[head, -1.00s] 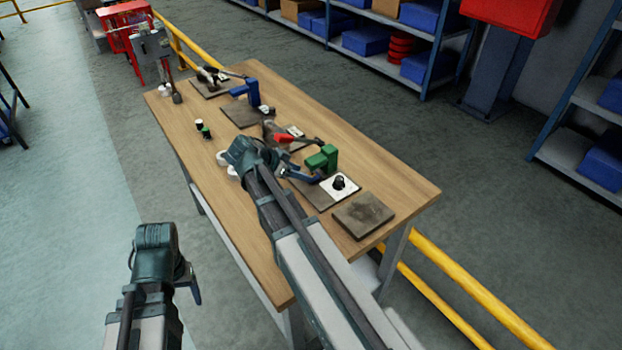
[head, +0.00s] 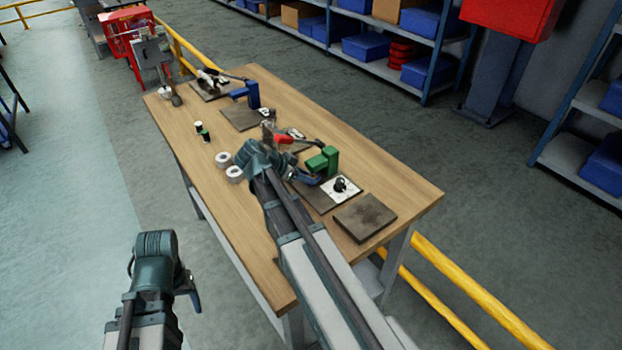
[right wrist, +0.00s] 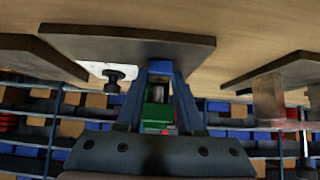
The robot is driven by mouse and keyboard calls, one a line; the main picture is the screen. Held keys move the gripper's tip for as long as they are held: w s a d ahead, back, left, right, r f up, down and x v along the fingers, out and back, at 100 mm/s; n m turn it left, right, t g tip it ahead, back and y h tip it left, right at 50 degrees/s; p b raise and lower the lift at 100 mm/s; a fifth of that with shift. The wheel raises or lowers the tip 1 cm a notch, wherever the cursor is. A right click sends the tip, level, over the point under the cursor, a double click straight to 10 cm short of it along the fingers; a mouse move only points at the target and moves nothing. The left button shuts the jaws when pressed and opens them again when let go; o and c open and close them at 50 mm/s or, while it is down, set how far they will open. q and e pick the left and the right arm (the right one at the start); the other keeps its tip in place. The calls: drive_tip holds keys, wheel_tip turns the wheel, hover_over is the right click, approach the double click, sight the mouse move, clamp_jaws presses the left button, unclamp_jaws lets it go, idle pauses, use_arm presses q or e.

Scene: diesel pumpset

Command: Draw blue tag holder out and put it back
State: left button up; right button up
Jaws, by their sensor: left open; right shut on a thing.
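My right gripper (head: 308,174) reaches in over the table beside a green block (head: 325,161). In the right wrist view, my right gripper (right wrist: 160,85) has its fingers closed on a small blue piece, which looks like the blue tag holder (right wrist: 160,67). Green (right wrist: 157,115) shows between the fingers. The holder is mostly hidden in the head view, and I cannot tell how far it sits in or out. My left gripper (head: 188,288) is open and empty, low beside the table's left edge.
A white plate with a black knob (head: 341,186) lies close to my right gripper. A red-handled part (head: 284,139) and a blue block (head: 253,94) stand farther along the table. White rolls (head: 234,173) sit to the left. A bare dark plate (head: 365,217) lies nearer.

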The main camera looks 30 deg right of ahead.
drive_tip(key=shift+r, duration=0.15)
drive_tip(key=shift+a, duration=0.1)
drive_tip(key=shift+s+a, duration=0.15)
drive_tip(key=shift+a, duration=1.55)
drive_tip(key=shift+s+a, duration=0.1)
drive_tip(key=shift+a, duration=1.6)
drive_tip(key=shift+r+p, duration=2.55)
drive_tip(key=shift+p, duration=0.15)
drive_tip(key=shift+f, duration=0.15)
